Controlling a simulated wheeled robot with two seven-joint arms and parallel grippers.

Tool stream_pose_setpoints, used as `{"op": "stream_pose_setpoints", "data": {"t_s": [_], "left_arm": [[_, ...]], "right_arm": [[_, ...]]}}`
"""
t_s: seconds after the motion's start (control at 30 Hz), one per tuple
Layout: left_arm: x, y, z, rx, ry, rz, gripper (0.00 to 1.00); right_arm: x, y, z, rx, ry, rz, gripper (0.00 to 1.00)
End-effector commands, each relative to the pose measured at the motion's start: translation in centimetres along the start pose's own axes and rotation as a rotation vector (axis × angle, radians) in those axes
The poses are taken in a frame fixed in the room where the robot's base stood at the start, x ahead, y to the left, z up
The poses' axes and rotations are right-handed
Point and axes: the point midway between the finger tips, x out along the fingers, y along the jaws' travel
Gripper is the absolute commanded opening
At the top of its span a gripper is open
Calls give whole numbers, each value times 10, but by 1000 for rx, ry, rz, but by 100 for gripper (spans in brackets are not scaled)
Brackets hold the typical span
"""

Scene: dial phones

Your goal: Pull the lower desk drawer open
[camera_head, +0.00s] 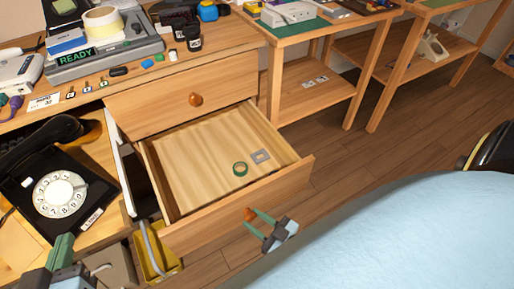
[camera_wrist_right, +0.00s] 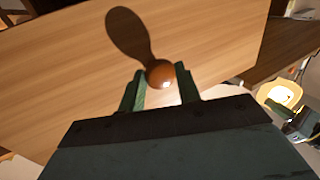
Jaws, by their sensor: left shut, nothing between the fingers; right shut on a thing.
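The lower desk drawer (camera_head: 295,183) stands pulled out, and its wooden inside shows. My right gripper (camera_head: 257,219) is shut on the round knob (camera_head: 249,214) of its front panel. In the right wrist view the knob (camera_wrist_right: 162,74) sits between the green fingers (camera_wrist_right: 160,92), against the drawer front (camera_wrist_right: 215,40). The upper drawer (camera_head: 150,99) above it is closed, with its own knob (camera_head: 195,99). My left gripper (camera_head: 62,248) is shut and empty at the lower left, in front of the black dial phone (camera_head: 65,190).
A green tape ring (camera_head: 240,169) and a small grey plate (camera_head: 261,156) lie in the open drawer. A yellow bin (camera_head: 158,262) stands below its left side. Wooden shelves (camera_head: 312,100) stand to the right. The wooden floor (camera_head: 360,160) between is clear.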

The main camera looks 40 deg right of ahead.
Motion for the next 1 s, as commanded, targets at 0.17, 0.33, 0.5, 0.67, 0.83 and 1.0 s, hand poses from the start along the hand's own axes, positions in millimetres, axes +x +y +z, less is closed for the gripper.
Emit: {"op": "stream_pose_setpoints", "data": {"t_s": [0.17, 0.33, 0.5, 0.67, 0.83, 1.0], "left_arm": [[0, 0, 0, 0, 0, 0, 0], [0, 0, 0, 0, 0, 0, 0], [0, -1, 1, 0, -8, -1, 0], [-3, -4, 14, 1, -94, -9, 0], [-13, -9, 41, 0, -265, -24, 0], [-29, -15, 70, -3, -450, -39, 0]], "right_arm": [[0, -1, 0, 1, -1, -1, 54], [0, 0, 0, 1, -1, 0, 54], [0, 0, -1, 0, -1, 0, 54], [0, 0, -8, 0, 0, 0, 54], [0, 0, -19, 0, 0, 0, 54], [0, 0, -31, 1, -1, 1, 54]]}}
